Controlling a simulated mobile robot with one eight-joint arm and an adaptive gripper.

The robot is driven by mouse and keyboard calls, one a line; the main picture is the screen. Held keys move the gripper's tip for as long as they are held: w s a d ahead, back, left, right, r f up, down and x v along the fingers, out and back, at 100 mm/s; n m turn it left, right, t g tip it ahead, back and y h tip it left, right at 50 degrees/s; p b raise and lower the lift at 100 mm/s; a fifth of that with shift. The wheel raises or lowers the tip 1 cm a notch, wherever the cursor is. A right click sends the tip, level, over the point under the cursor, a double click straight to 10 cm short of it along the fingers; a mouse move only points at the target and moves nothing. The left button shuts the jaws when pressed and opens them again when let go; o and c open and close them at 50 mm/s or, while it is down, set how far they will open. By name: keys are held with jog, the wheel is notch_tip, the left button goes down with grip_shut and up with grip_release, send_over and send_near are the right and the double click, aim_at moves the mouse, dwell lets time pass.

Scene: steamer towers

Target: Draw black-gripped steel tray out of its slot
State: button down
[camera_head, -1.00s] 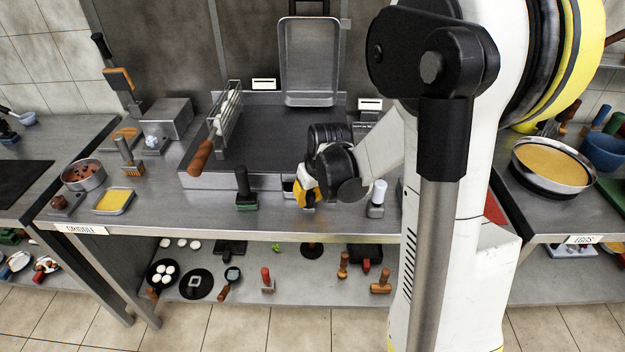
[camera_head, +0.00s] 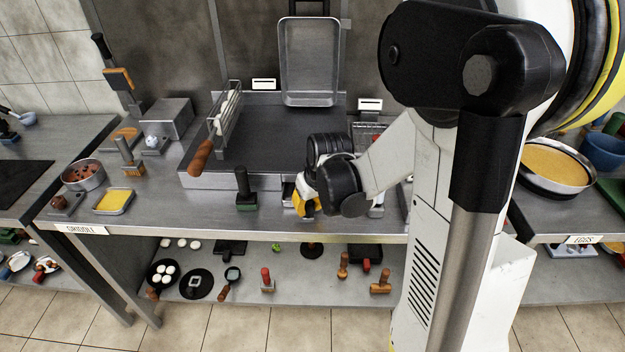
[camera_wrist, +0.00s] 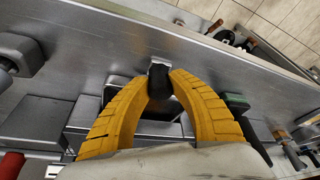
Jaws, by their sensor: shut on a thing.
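The black grip (camera_wrist: 160,82) of the steel tray sits between the yellow fingers of my gripper (camera_wrist: 161,76) in the wrist view. The fingers are shut on it. In the head view, my gripper (camera_head: 307,210) is at the front of the griddle (camera_head: 230,182), low over the counter. A bit of steel (camera_head: 289,189) shows left of the fingers there. My arm covers most of the tray, so how far it sticks out is unclear.
A green-based tool with a black handle (camera_head: 244,190) stands on the counter just left of my gripper. A white-topped tool (camera_head: 378,190) stands close on the right. The counter's front edge (camera_head: 200,233) is near. A brown-handled rack (camera_head: 226,120) lies on the griddle.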

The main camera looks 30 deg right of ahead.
jog(key=shift+s, duration=0.1)
dwell(0.3)
jog(key=shift+s+a, duration=0.7)
jog(key=shift+s, duration=0.3)
jog(key=shift+s+a, duration=0.7)
jog(key=shift+s, duration=0.3)
jog(key=shift+s+a, duration=0.1)
jog(key=shift+s, duration=0.05)
jog(key=shift+s+a, duration=0.75)
jog(key=shift+s, duration=0.35)
jog(key=shift+w+d, duration=0.2)
jog(key=shift+w, duration=0.1)
dwell(0.4)
jog(key=shift+r+p, duration=0.25)
jog(key=shift+p, duration=0.1)
notch_tip(320, 180, up, 6)
jog(key=p, duration=0.5)
jog(key=shift+r+p, duration=0.25)
jog(key=shift+p, duration=0.05)
